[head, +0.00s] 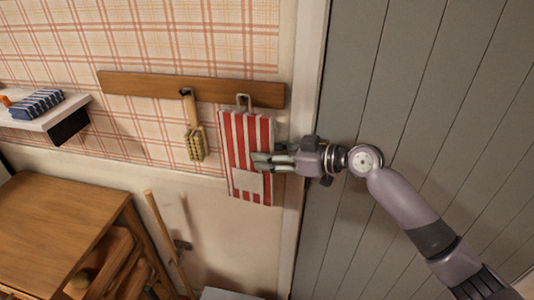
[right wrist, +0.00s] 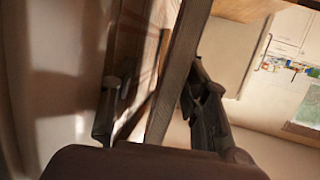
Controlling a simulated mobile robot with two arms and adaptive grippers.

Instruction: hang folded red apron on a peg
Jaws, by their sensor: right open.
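The folded red apron (head: 240,130), striped red and white with a pale patch low on its front, hangs upright below the wooden peg rail (head: 145,84) in the head view. A pale loop at its top is at the rail's right part. My right gripper (head: 262,161) is open at the apron's right edge, its fingers overlapping the lower right part in the picture. In the right wrist view the open fingers (right wrist: 158,112) stand either side of a dark grey strip that I cannot identify for certain. My left gripper is not in view.
A brush (head: 194,140) hangs on the rail left of the apron. A shelf (head: 50,115) with a blue striped box (head: 37,104) is at the far left. A wooden cabinet (head: 55,220) and a leaning stick (head: 162,225) stand below. A grey plank door (head: 430,110) is at the right.

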